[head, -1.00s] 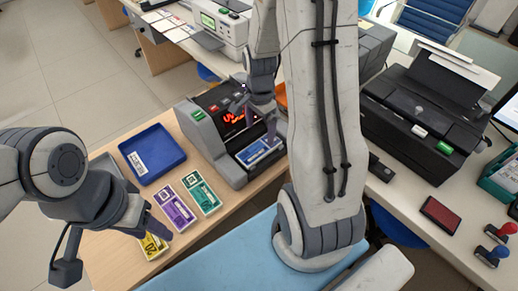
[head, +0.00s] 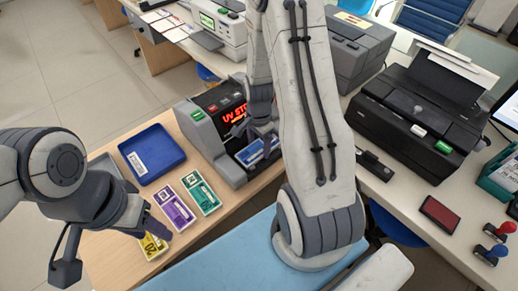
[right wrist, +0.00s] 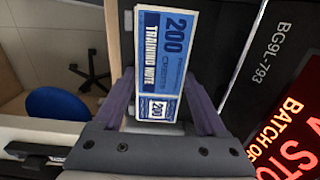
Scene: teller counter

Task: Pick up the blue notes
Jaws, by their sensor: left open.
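The blue notes (head: 257,151) are a banded bundle in the front pocket of the grey counting machine (head: 226,150). In the right wrist view the blue notes (right wrist: 160,50) read 200 TRAINING NOTE and have a pale band near the close end. My right gripper (head: 264,141) is down at the pocket, with one finger on each side of the bundle. In the wrist view its fingertips (right wrist: 160,77) are close to the bundle's long edges; whether they press on it is unclear. My left gripper (head: 160,222) is open by the yellow notes (head: 152,246), and partly covers them.
A blue tray (head: 152,153) lies left of the machine on the wooden counter. Purple notes (head: 174,206) and green notes (head: 201,192) lie in front of it. A black printer (head: 420,120), a red ink pad (head: 440,213) and stamps (head: 492,254) are on the right desk.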

